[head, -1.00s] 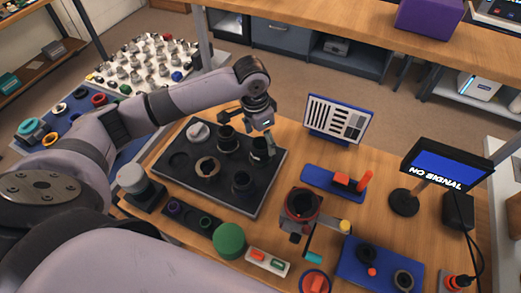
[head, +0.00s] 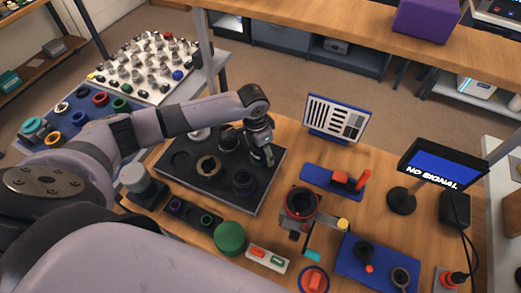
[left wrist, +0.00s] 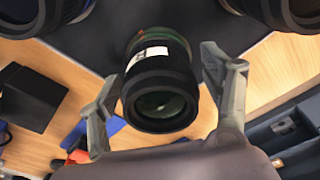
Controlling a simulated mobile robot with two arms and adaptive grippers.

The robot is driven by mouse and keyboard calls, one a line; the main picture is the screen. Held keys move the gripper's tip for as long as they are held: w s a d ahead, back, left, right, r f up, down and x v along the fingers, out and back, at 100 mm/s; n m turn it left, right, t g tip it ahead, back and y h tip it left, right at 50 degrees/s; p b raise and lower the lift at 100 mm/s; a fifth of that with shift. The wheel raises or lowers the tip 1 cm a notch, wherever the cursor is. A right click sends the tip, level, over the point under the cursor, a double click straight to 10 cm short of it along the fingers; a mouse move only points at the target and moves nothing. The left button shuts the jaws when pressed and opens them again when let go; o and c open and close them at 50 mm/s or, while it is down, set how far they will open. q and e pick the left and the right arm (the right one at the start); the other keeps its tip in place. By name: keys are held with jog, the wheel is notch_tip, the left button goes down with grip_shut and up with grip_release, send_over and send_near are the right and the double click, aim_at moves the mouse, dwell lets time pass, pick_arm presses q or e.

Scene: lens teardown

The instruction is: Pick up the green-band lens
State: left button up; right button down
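The green-band lens (left wrist: 160,85) is a black barrel with a white label and a green ring towards its far end, seen in the left wrist view. It stands in the dark tray (head: 212,190), at its back right corner. In the head view my left gripper mostly covers it. My left gripper (head: 263,153) is open; the left wrist view shows one finger on each side of the barrel, with a gap visible at the left finger. I cannot tell whether the right finger touches. My right gripper is not in view.
A test chart (head: 336,118) stands behind to the right. A red-rimmed holder (head: 301,201) and a monitor (head: 440,168) are further right.

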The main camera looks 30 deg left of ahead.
pick_arm(q)
jog(key=c, duration=1.3)
jog(key=shift+c, duration=0.5)
jog(key=shift+r, duration=0.15)
